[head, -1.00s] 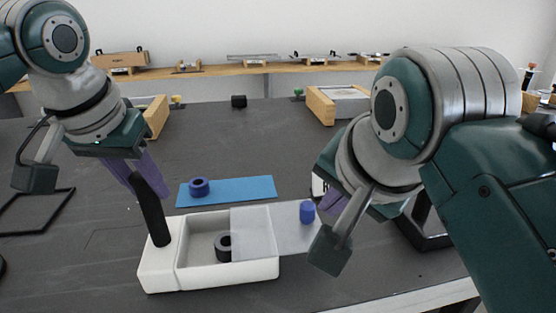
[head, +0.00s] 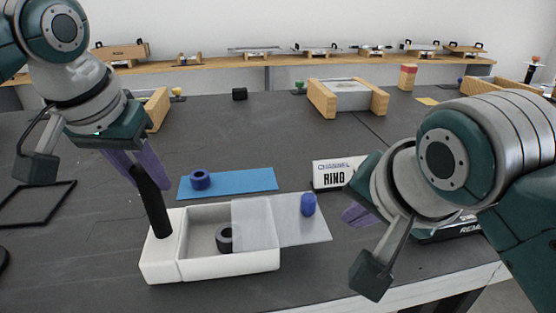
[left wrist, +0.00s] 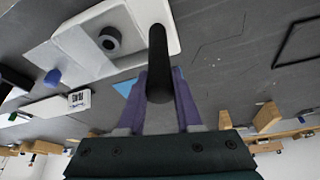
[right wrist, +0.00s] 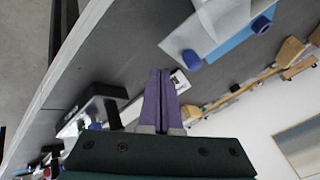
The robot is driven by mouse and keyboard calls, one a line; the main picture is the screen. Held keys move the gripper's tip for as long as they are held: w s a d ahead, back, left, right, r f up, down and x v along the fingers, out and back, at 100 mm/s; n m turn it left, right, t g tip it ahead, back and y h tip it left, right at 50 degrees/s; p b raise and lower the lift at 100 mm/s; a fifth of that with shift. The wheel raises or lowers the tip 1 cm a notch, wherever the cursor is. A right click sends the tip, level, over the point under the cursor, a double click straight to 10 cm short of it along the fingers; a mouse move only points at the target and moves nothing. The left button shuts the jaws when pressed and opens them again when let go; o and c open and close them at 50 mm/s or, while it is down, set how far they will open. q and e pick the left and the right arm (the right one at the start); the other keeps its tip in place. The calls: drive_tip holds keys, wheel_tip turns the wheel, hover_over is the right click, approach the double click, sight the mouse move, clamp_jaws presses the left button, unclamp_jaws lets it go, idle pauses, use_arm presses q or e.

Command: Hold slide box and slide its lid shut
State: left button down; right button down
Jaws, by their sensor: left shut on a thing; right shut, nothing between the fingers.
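The white slide box (head: 190,268) sits on the dark table. Its translucent lid (head: 285,232) covers the right part of the opening and sticks out past the right end. A blue knob (head: 309,204) stands on the lid near its outer end. A black ring (head: 224,238) lies inside the box, partly under the lid's edge. My left gripper (head: 148,172) is shut on the box's black upright handle (head: 155,215); this grip also shows in the left wrist view (left wrist: 160,88). My right gripper (head: 358,213) is shut and empty, to the right of the knob and apart from it.
A blue mat (head: 240,187) with a dark blue ring (head: 200,180) lies behind the box. Wooden-sided fixtures (head: 345,97) stand farther back. The table's front edge is close to the box.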

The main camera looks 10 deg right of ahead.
sight(317, 213)
drive_tip(key=x, duration=0.3)
drive_tip(key=shift+w+a, duration=0.75)
drive_tip(key=shift+w, duration=0.35)
drive_tip(key=shift+w+a, duration=0.4)
drive_tip(key=shift+w, duration=0.15)
